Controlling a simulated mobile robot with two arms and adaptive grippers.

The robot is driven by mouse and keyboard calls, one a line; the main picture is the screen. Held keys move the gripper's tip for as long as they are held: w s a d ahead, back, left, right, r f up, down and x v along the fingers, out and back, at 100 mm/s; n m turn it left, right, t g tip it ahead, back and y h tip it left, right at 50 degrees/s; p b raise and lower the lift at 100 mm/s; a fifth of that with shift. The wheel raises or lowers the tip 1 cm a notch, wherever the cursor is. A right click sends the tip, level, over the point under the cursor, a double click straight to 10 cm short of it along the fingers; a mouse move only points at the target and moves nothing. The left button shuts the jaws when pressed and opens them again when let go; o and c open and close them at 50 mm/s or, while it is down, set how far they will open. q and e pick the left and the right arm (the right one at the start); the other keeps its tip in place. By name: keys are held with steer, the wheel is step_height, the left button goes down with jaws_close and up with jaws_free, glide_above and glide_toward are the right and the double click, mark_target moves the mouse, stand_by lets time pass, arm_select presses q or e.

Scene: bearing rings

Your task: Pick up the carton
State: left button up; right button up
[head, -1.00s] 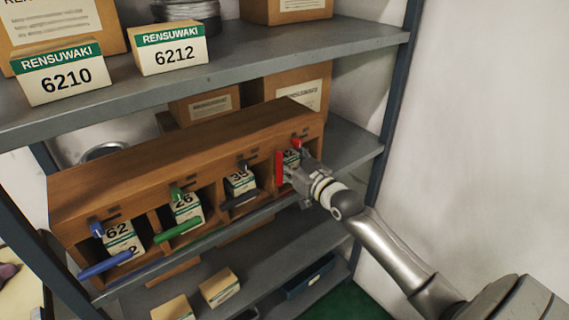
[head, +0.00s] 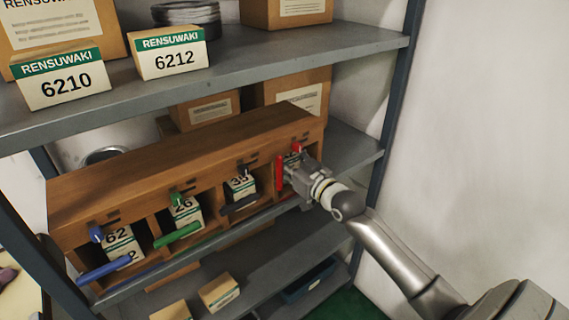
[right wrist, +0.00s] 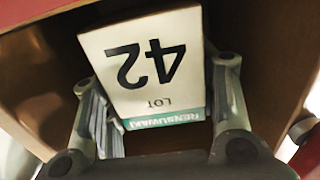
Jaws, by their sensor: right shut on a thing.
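A white carton with a green band, marked 42 (right wrist: 148,66), sits in the rightmost compartment of the wooden rack (head: 150,172). In the right wrist view it appears upside down. My right gripper (right wrist: 160,105) has a finger on each side of it and is shut on it. In the head view the right gripper (head: 292,172) reaches into that compartment's front and hides most of the carton. My left gripper is not in view.
Other compartments hold cartons marked 35 (head: 241,186), 26 (head: 187,214) and 62 (head: 122,243). A red bar (head: 280,173) stands close beside my right gripper. The upper shelf (head: 250,65) overhangs behind the rack. A shelf post (head: 388,115) stands to the right.

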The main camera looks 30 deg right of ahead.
step_height(320, 180, up, 3)
steer(key=s+d+b, duration=0.1)
steer(key=s+b, duration=0.1)
steer(key=s, duration=1.6)
steer(key=shift+d+f, duration=0.15)
steer(key=s+a+f, duration=0.3)
steer(key=a+f, duration=0.1)
steer(key=f, duration=0.2)
steer(key=s+a+p, duration=0.1)
steer(key=a, duration=0.7)
steer(key=s+a+f+h+p, duration=0.1)
steer(key=s+a, duration=0.1)
steer(key=a, duration=0.6)
steer(key=shift+s+m, duration=0.25)
steer(key=shift+m, duration=0.15)
steer(key=shift+f, duration=0.1)
